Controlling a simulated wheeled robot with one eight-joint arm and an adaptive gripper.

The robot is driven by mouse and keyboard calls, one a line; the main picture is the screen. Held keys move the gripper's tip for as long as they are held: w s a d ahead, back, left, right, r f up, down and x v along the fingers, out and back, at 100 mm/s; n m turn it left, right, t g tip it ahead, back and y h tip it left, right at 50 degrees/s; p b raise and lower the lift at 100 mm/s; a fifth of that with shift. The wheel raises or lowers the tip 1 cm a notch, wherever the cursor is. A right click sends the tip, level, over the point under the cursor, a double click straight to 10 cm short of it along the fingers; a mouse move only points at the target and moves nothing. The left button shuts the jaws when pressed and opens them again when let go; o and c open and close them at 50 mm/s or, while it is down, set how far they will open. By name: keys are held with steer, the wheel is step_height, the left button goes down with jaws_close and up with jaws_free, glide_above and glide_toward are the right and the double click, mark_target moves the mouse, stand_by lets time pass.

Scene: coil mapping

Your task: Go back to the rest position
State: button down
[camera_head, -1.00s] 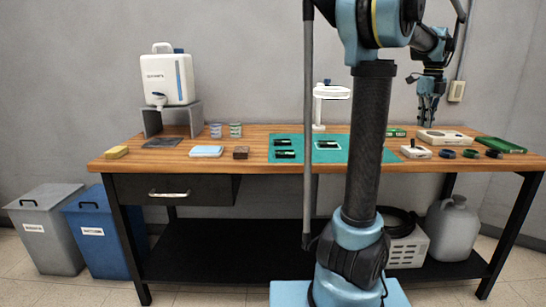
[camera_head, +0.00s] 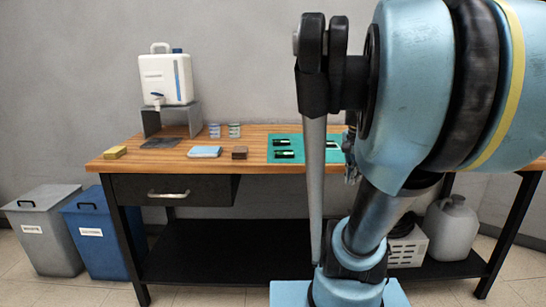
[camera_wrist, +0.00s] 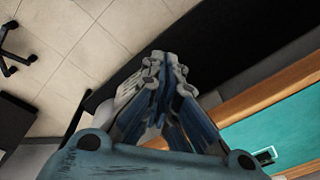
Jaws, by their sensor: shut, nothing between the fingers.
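My gripper (camera_wrist: 165,62) fills the middle of the wrist view, with its fingers together and nothing between them. It hangs beside the workbench front edge, over the dark lower part of the bench. In the head view it is mostly hidden behind my arm; a small part shows beside the green mat (camera_head: 318,141). The mat also shows in the wrist view (camera_wrist: 240,145), to the right of the gripper, apart from it.
The wooden bench (camera_head: 260,165) holds a white jug (camera_head: 165,82) on a grey stand, a yellow sponge (camera_head: 115,152), a blue cloth (camera_head: 205,151) and a brown block (camera_head: 240,152). Two bins (camera_head: 45,225) (camera_head: 97,235) stand at left.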

steer(key=s+a+f+n, duration=0.3)
steer(key=s+f+n, duration=0.1)
steer(key=f+n, duration=0.1)
steer(key=s+a+f+n, duration=0.3)
steer(key=s+f+n, duration=0.1)
steer(key=f+n, duration=0.2)
steer(key=shift+s+a+f+t, duration=0.35)
steer(key=shift+f+t, duration=0.05)
steer(key=shift+f, duration=0.35)
